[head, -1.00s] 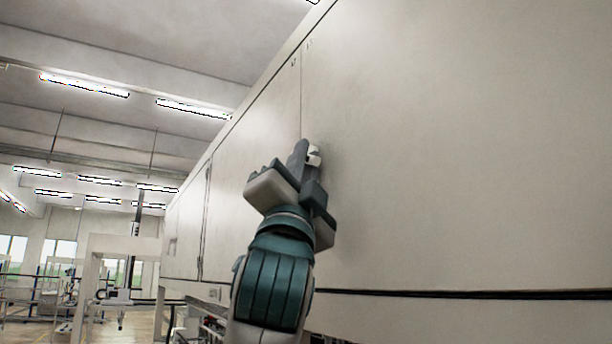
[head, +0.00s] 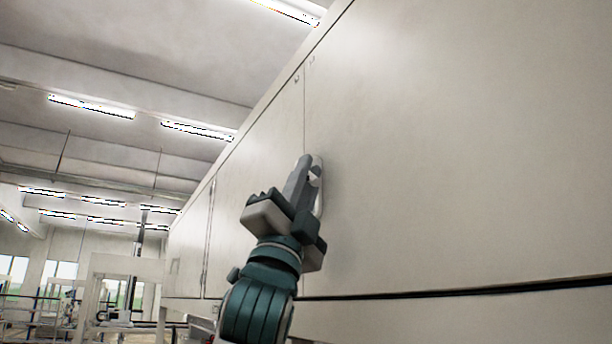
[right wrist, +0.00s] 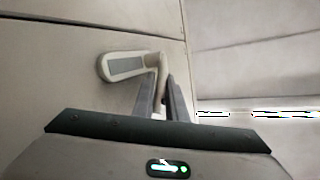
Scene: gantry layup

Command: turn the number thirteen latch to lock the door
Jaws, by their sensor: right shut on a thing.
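The latch (head: 319,198) is a pale handle on the white door panel, close to a vertical seam. My right gripper (head: 305,172) reaches up to it from below and is shut on it; the fingers hide part of it. In the right wrist view, the latch (right wrist: 125,67) shows a rounded pale plate with a grey inset, and a pale lever part runs down between the two dark fingers of my right gripper (right wrist: 160,98). No number is legible on the latch. My left gripper is not in view.
The white door panel (head: 460,150) fills the right side, with a dark horizontal gap (head: 450,291) below. Another panel (head: 255,150) continues left of the seam. Open hall space with a pale gantry frame (head: 125,262) and ceiling lights lies to the left.

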